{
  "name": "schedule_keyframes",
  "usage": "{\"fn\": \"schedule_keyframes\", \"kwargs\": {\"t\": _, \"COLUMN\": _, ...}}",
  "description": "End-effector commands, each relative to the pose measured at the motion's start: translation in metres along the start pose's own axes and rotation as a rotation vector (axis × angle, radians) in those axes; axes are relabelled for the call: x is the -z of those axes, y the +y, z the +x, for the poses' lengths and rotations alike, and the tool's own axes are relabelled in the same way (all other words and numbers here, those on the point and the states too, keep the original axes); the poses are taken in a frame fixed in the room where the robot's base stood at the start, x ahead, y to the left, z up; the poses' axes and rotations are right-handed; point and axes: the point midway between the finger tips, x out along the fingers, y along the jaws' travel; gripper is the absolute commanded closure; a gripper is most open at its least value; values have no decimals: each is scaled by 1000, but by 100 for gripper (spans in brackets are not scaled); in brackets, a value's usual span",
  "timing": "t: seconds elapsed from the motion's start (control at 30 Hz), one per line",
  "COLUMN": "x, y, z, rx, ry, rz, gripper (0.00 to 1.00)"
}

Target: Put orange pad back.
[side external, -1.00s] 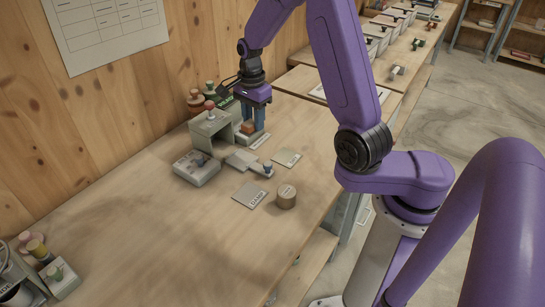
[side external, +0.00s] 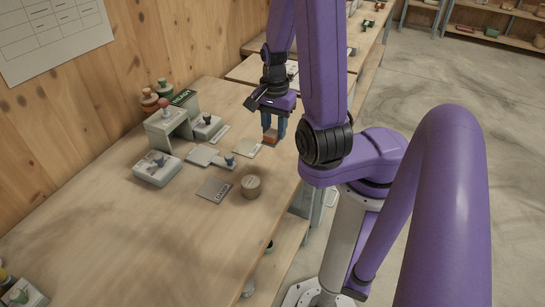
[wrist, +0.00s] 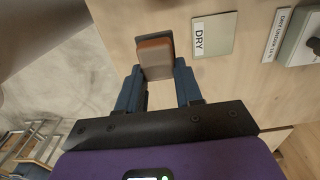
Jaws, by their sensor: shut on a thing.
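The orange pad (wrist: 155,57) is a small rounded orange-brown block with a darker edge. It is between the two blue fingers of my gripper (wrist: 160,85), which is shut on it. In the side view the pad (side external: 270,138) hangs at the fingertips of my gripper (side external: 272,128), above the right side of the bench. A pale card marked DRY (wrist: 214,36) lies right of the pad in the wrist view. A card marked DAMP (side external: 214,190) lies nearer the camera. I cannot tell the exact gap between pad and bench.
A grey arch with a red knob (side external: 165,123) stands left, with a grey block (side external: 207,127) beside it.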

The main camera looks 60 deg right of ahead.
Motion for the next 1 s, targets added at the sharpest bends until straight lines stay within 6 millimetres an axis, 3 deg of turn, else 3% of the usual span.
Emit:
{"fn": "schedule_keyframes", "kwargs": {"t": 0.2, "x": -1, "y": 1, "z": 27, "rx": -4, "ry": -4, "rz": -1, "gripper": 93}}
{"fn": "schedule_keyframes", "kwargs": {"t": 0.73, "x": -1, "y": 1, "z": 68, "rx": -3, "ry": -3, "rz": 0, "gripper": 93}}
{"fn": "schedule_keyframes", "kwargs": {"t": 1.0, "x": 0, "y": 0, "z": 74, "rx": 0, "ry": 0, "rz": 1, "gripper": 93}}
